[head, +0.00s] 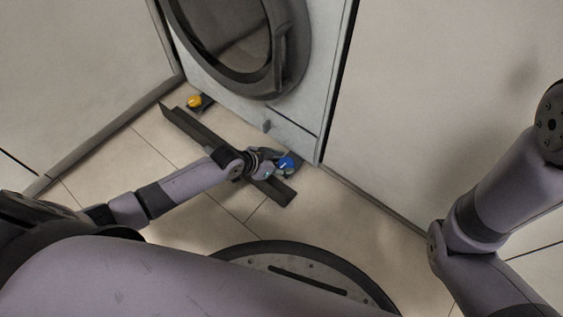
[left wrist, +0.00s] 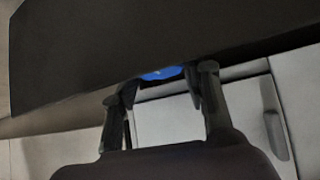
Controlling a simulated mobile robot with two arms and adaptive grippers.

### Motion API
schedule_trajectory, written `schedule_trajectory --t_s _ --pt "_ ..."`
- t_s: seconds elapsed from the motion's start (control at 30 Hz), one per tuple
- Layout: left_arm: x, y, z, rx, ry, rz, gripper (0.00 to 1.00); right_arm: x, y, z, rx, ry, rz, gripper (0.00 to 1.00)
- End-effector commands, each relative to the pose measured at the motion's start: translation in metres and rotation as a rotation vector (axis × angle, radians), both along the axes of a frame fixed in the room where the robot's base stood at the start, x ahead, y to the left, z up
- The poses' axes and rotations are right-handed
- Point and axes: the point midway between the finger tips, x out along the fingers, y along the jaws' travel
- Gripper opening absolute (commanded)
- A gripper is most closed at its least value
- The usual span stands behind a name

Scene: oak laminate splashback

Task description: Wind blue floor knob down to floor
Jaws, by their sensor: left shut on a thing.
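The blue floor knob (head: 286,162) is low at the front right corner of the washing machine, close to the floor. My left gripper (head: 282,168) is shut on the blue knob. In the left wrist view a strip of the blue knob (left wrist: 163,73) shows between the two fingers of my left gripper (left wrist: 160,88); the rest of it is hidden by a dark panel and the fingers. A yellow knob (head: 194,101) sits at the machine's front left corner. My right gripper is not in view; only its arm shows at the right.
A long dark strip (head: 180,119) lies in front of the machine, and my left forearm crosses over it. The washing machine (head: 290,127) stands between pale panels (head: 440,110). The tiled floor (head: 340,215) in front is mostly clear.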

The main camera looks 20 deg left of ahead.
Motion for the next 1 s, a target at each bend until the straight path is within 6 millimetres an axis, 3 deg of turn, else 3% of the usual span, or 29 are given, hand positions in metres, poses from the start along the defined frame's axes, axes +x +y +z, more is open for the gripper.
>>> schedule_trajectory --t_s 0.2,0.63,0.67,0.93,1.0 --pt "0.003 0.002 -0.002 -0.001 -0.005 -0.112 0.14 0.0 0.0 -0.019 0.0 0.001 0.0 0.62" --pt "0.002 0.001 0.001 -0.004 -0.003 -0.139 0.14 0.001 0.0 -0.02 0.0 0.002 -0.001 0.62" --pt "0.002 0.001 0.001 -0.005 -0.004 -0.139 0.44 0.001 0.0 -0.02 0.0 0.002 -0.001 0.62" --pt "0.002 0.001 0.0 -0.004 -0.002 -0.139 0.62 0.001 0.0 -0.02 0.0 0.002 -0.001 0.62" --pt "0.002 0.002 0.0 -0.003 -0.001 -0.139 0.62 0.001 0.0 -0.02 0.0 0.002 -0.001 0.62"
